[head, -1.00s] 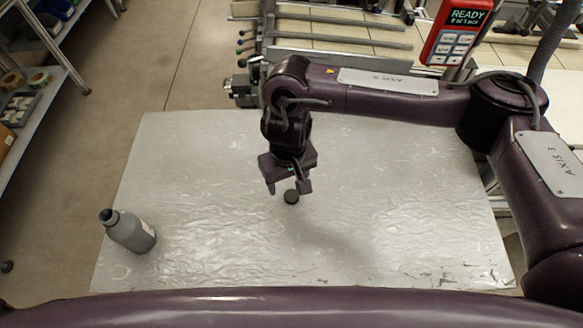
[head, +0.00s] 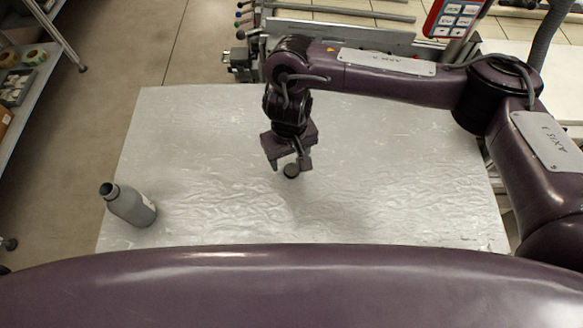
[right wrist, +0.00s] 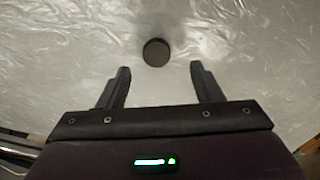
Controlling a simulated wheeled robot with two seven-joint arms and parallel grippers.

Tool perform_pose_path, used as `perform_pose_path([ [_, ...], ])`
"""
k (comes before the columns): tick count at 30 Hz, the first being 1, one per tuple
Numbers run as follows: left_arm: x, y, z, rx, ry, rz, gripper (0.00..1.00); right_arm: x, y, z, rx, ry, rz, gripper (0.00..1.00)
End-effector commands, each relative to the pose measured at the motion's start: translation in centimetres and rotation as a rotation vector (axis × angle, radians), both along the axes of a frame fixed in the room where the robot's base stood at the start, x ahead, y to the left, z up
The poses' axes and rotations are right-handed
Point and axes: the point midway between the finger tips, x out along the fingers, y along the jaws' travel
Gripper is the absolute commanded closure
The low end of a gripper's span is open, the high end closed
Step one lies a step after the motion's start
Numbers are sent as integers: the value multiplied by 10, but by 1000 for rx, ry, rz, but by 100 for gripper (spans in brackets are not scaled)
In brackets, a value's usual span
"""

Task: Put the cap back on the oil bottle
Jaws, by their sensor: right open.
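The grey oil bottle (head: 131,206) stands at the left side of the silvery table, its dark mouth open with no cap on it. The cap (head: 291,171), a small dark disc, is near the middle of the table. It also shows in the right wrist view (right wrist: 156,52), just beyond the fingertips and between their lines. My right gripper (head: 289,166) is open and points down close to the cap; its fingers (right wrist: 160,72) are apart with nothing between them. The height between fingertips and cap is hard to judge. My left gripper is not in view.
The table (head: 400,200) has a wrinkled silvery surface and is clear between bottle and cap. A shelf (head: 35,85) stands at the far left. A red panel with buttons (head: 457,17) and metal rails (head: 340,40) are behind the table.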

Motion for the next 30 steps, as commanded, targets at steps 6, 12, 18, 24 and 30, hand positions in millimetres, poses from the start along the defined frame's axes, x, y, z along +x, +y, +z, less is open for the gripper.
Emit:
perform_pose_path([
  [6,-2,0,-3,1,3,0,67,-1,-3,-22,0,7,-3,40],
  [12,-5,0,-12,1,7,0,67,0,-4,-49,2,4,-1,40],
  [18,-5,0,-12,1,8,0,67,2,-4,-52,0,0,1,40],
  [24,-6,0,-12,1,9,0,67,1,-4,-52,0,0,1,40],
  [30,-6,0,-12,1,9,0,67,1,-4,-52,0,0,1,63],
])
